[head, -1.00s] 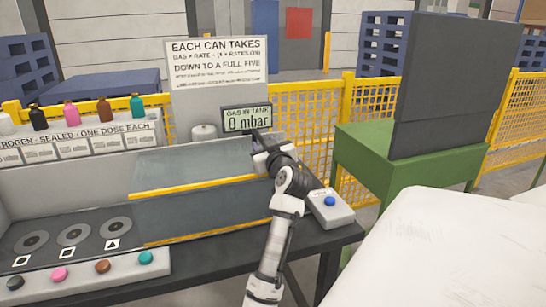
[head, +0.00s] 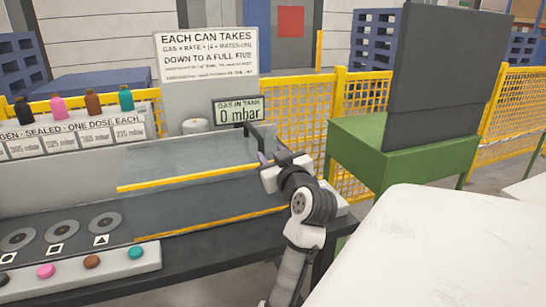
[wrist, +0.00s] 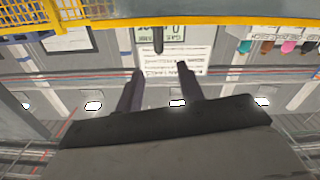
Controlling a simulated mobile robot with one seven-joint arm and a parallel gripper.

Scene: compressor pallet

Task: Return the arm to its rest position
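My arm (head: 300,235) reaches up from the bottom of the head view, bent at a dark joint. My gripper (head: 262,158) is over the right end of the workbench, near the glass-like panel with yellow edges. In the wrist view, the two dark fingers of my gripper (wrist: 160,70) stand apart with nothing between them, so it is open and empty. The wrist picture looks upside down toward the back of the bench.
A display (head: 238,113) reading 0 mbar stands just behind my gripper. A sign (head: 207,55) and several coloured cans (head: 92,105) are at the back. A green stand (head: 375,150) and a white surface (head: 420,245) lie to the right. Yellow fencing (head: 290,110) runs behind.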

